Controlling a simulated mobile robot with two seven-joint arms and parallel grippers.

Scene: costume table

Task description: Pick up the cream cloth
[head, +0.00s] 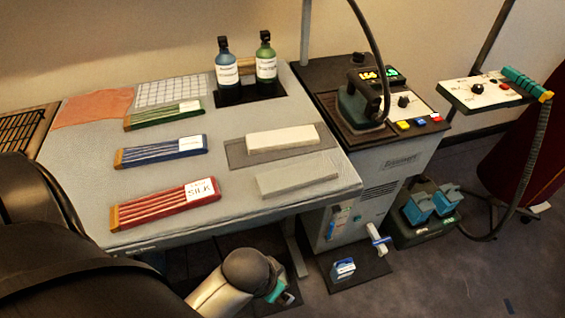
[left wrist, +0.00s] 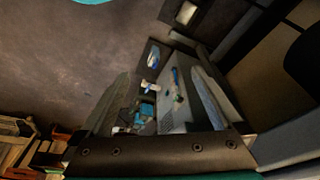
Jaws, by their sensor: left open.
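The cream cloth (head: 283,139) is a flat folded strip lying on a dark grey mat (head: 237,153) at the right part of the table. A similar pale grey folded strip (head: 297,175) lies just in front of it. My left gripper (left wrist: 165,68) shows in the left wrist view with its fingers apart and nothing between them. It is away from the cloth, which I cannot make out in that view. In the head view my dark arm covers the lower left, and I cannot make out the fingers. My right gripper is not in view.
The table (head: 235,205) also holds red (head: 165,204), blue (head: 165,151) and green (head: 165,115) bundles, an orange cloth (head: 93,108), and blue (head: 227,75) and green (head: 266,68) bottles. A pressing station with an iron (head: 358,103) adjoins its right edge.

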